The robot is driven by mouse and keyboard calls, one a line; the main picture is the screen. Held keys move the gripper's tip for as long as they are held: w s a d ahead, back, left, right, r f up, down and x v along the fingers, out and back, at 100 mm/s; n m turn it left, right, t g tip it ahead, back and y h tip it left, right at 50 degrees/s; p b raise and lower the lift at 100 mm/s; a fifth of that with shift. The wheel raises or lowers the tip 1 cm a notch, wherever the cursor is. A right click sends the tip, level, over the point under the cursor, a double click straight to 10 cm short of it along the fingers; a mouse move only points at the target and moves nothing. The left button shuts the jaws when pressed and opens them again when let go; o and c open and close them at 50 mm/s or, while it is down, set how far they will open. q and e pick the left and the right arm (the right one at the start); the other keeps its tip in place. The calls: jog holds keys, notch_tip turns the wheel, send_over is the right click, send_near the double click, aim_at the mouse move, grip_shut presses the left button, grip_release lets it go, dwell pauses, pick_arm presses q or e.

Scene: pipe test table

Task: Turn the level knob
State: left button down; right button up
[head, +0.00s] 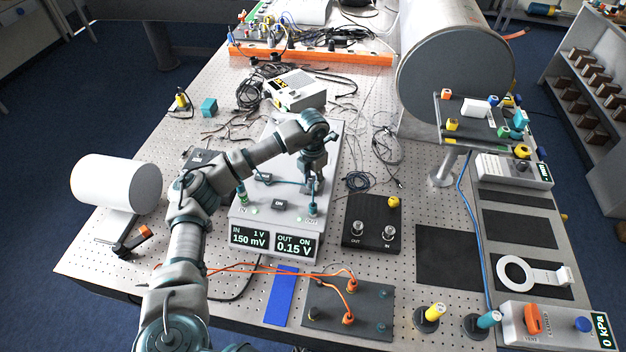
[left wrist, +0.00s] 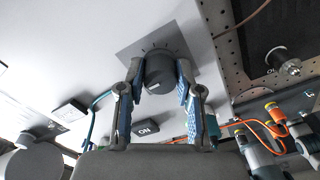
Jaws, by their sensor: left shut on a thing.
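The level knob (left wrist: 160,72) is a dark round knob on a square grey plate with tick marks, in the left wrist view. It is on the top of a pale instrument box (head: 240,219), which has an ON button (head: 279,204) and two displays reading 150 mV and 0.15 V. My left gripper (head: 312,187) points down onto the box in the head view and largely hides the knob there. In the left wrist view its two fingers (left wrist: 161,68) are on either side of the knob, shut on it. My right gripper is not in view.
In front lie a blue strip (head: 281,296) and a dark plate (head: 320,313) with orange cables.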

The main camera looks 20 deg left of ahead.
pick_arm(q)
jog(key=m, duration=0.2)
jog(key=shift+m, duration=0.4)
jog(key=m, duration=0.2)
jog(key=shift+a+m+b, duration=0.1)
jog(key=shift+m+b, duration=0.25)
jog(key=shift+m, duration=0.55)
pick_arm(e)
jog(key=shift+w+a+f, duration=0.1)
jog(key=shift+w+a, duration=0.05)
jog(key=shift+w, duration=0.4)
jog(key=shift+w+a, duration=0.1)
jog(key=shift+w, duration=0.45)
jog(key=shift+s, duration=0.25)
